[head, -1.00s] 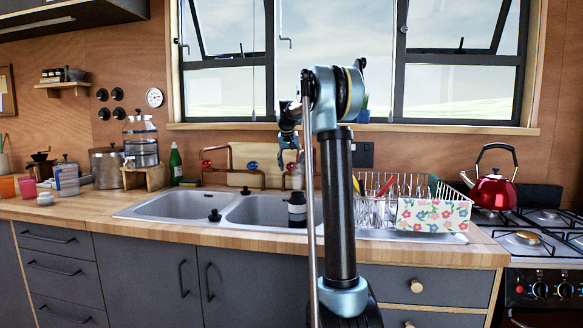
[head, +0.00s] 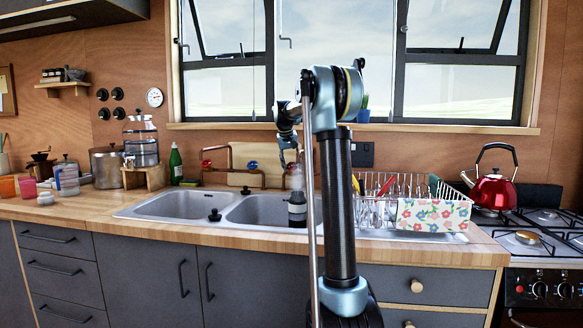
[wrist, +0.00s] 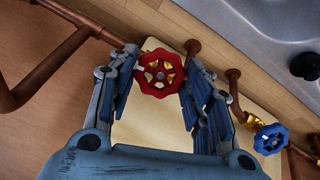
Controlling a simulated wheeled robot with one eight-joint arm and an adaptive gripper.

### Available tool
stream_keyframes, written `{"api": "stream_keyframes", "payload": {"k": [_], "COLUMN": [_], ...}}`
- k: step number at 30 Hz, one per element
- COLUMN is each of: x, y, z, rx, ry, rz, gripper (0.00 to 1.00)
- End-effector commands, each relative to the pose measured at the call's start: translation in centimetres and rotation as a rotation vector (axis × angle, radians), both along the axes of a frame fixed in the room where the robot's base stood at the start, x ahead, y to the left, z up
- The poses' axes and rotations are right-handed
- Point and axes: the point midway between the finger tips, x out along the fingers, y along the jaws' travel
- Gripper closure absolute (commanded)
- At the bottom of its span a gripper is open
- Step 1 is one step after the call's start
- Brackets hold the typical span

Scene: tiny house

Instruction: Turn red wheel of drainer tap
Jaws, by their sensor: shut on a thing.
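The red wheel (wrist: 160,74) sits on a copper pipe in the wrist view, between the two fingers of my gripper (wrist: 159,62). The fingers are shut on its rim from both sides. A blue wheel (wrist: 270,138) on the same pipework is to the right, apart from the fingers. In the head view my gripper (head: 291,158) is at the tap behind the sink, near the drainer. The red wheel is hidden there by my gripper and arm.
Another tap with a red wheel (head: 206,164) and a blue wheel (head: 253,164) stands to the left. A black bottle (head: 297,209) is by the sink (head: 262,210) below my gripper. The dish rack (head: 398,190) and red kettle (head: 493,187) are to the right.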

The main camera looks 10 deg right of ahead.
Motion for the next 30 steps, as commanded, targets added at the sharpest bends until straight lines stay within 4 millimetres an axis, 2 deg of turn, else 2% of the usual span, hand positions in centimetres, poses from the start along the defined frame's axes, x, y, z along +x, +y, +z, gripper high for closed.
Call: {"api": "stream_keyframes", "payload": {"k": [3, 4, 6, 16, 20, 23, 30], "x": [0.0, 0.0, 0.0, 0.0, -0.3, -0.7, -2.3], "y": [0.1, 0.1, 0.0, 0.0, 0.2, 0.4, 1.3], "z": [0.0, 0.0, 0.0, 0.0, 0.6, 1.8, 5.9], "rx": [0.001, 0.001, 0.001, 0.001, 0.001, 0.001, 0.001], "ry": [0.000, 0.000, 0.000, 0.000, 0.000, 0.000, 0.000], "rz": [-0.001, -0.001, -0.001, -0.001, -0.001, -0.001, 0.000], "gripper": [0.78, 0.48, 0.34, 0.34, 0.34, 0.34, 0.34]}}
